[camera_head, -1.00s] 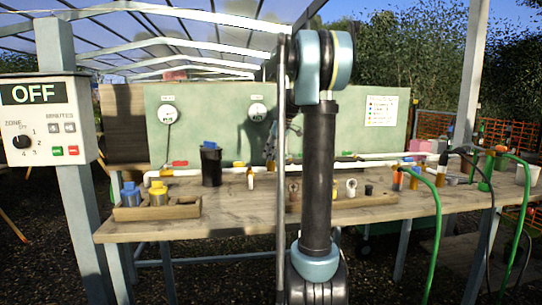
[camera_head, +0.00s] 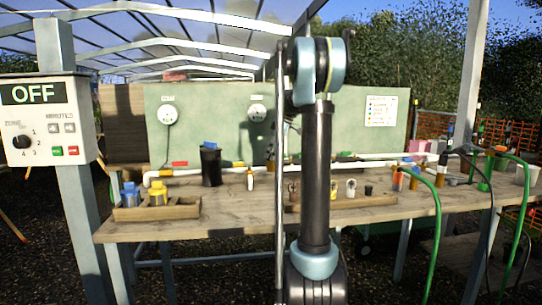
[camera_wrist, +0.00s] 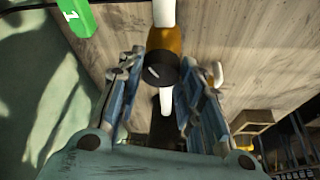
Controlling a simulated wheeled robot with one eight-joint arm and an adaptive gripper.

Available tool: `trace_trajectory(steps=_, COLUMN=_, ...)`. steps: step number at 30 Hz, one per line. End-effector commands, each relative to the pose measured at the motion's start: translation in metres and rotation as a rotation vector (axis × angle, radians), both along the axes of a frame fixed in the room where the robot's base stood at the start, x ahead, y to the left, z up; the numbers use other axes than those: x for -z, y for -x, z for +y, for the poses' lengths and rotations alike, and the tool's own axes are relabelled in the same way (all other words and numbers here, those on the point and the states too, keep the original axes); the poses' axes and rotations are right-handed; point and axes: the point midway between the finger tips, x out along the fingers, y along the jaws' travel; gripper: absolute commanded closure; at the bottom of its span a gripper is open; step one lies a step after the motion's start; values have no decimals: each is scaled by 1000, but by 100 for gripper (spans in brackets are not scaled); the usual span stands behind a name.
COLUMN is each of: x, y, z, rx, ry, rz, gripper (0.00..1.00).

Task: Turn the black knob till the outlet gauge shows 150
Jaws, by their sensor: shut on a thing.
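The black knob (camera_wrist: 162,68) shows in the wrist view, with a short white mark on its face. It sits on a brass-coloured body (camera_wrist: 165,38) in the white pipe (camera_wrist: 164,12). My gripper (camera_wrist: 163,70) has a finger on either side of the knob and is shut on it. In the head view my arm hides the gripper and the knob. Two round white gauges, a left one (camera_head: 167,115) and a right one (camera_head: 257,113), hang on the green board. Their labels and needles are too small to read.
A green tag marked 1 (camera_wrist: 78,17) is near the pipe in the wrist view. The wooden bench (camera_head: 240,213) holds a black cup (camera_head: 211,167), a wooden tray (camera_head: 130,213) and several bottles. A control box reading OFF (camera_head: 47,120) is at left; green hoses hang at right.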

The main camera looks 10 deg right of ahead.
Motion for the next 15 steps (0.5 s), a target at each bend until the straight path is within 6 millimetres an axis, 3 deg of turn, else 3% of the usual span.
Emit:
trace_trajectory(steps=6, x=0, y=-1, z=-3, rx=5, ry=4, rz=-3, gripper=90)
trace_trajectory(steps=7, x=0, y=-1, z=-3, rx=5, ry=4, rz=-3, gripper=59)
trace_trajectory(steps=9, x=0, y=-1, z=-2, rx=5, ry=4, rz=-3, gripper=47)
trace_trajectory(steps=15, x=0, y=-1, z=-1, rx=3, ry=2, rz=-1, gripper=47)
